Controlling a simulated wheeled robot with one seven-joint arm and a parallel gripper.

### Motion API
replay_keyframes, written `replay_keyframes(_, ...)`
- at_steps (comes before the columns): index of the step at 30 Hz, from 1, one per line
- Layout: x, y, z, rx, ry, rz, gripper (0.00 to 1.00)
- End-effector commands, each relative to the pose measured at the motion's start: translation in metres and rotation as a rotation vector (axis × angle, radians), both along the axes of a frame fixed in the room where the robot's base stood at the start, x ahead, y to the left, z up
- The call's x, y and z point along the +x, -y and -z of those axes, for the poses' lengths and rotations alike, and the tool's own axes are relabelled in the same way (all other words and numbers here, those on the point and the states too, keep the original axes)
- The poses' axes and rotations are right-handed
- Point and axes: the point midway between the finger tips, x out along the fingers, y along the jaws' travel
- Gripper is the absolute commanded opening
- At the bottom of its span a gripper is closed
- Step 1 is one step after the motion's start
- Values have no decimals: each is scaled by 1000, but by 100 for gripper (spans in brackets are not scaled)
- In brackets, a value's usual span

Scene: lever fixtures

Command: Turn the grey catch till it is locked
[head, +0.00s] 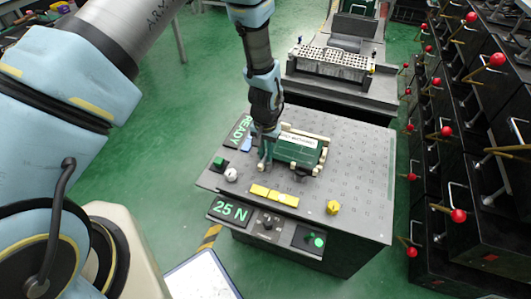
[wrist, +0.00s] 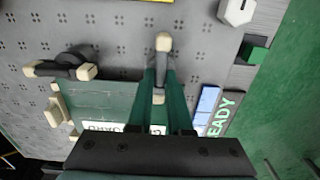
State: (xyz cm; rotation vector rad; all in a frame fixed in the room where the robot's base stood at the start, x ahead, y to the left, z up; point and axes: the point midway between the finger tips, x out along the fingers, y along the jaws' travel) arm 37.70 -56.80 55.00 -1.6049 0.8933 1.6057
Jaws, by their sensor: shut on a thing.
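A green box (head: 300,149) with a white label and pale corner pieces lies on the grey perforated table top (head: 352,150). In the wrist view the green box (wrist: 100,103) has two catches with pale ends along its upper edge. My gripper (wrist: 161,78) has its green fingers closed around the right-hand grey catch (wrist: 163,44), whose pale knob sticks out beyond the fingertips. The other catch (wrist: 65,68), dark grey with pale ends, lies sideways at the left. In the head view my gripper (head: 266,155) points down at the box's left end. The held catch's middle is hidden by the fingers.
A 25 N display (head: 230,209) is at the front. Black racks with red-knobbed levers (head: 458,215) stand right.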

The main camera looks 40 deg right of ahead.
Motion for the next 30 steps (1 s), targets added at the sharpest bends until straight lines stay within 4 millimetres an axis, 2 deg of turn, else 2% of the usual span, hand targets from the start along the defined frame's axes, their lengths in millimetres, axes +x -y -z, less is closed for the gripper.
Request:
replay_keyframes(5,0,0,0,-1,1,2,0)
replay_keyframes(6,0,0,0,-1,1,2,21)
replay_keyframes(13,0,0,0,0,0,1,47)
replay_keyframes(23,0,1,-4,-1,1,0,48)
replay_keyframes(26,1,1,-16,-3,2,-1,48)
replay_keyframes(30,1,2,-43,-5,2,-1,48)
